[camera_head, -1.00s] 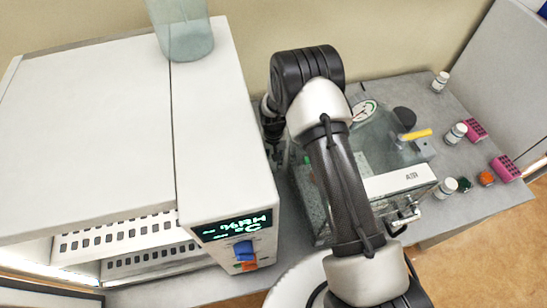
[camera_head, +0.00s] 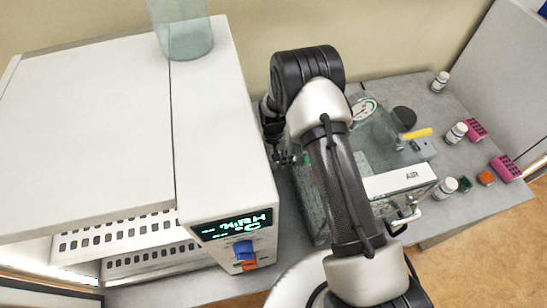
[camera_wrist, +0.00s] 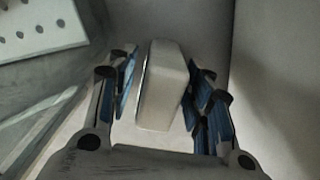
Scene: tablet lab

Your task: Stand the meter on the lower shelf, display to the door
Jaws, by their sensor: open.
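A white block with rounded edges, apparently the meter (camera_wrist: 162,85), stands between the two fingers of my gripper (camera_wrist: 160,92) in the wrist view. My gripper is open, with blue pads on either side of the block. Whether a pad touches it I cannot tell, and its display is not seen. In the head view my gripper (camera_head: 288,158) is partly hidden in the gap between the white cabinet (camera_head: 85,120) and the clear box; the meter is not seen there. The cabinet is open at the front, showing an upper shelf (camera_head: 120,236) and a lower shelf (camera_head: 150,261), both slotted.
The cabinet's panel (camera_head: 235,224) has a lit readout and coloured knobs. A clear beaker (camera_head: 185,38) stands on top. Small bottles (camera_head: 456,133) and pink racks (camera_head: 505,168) stand at the right. The gap is narrow.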

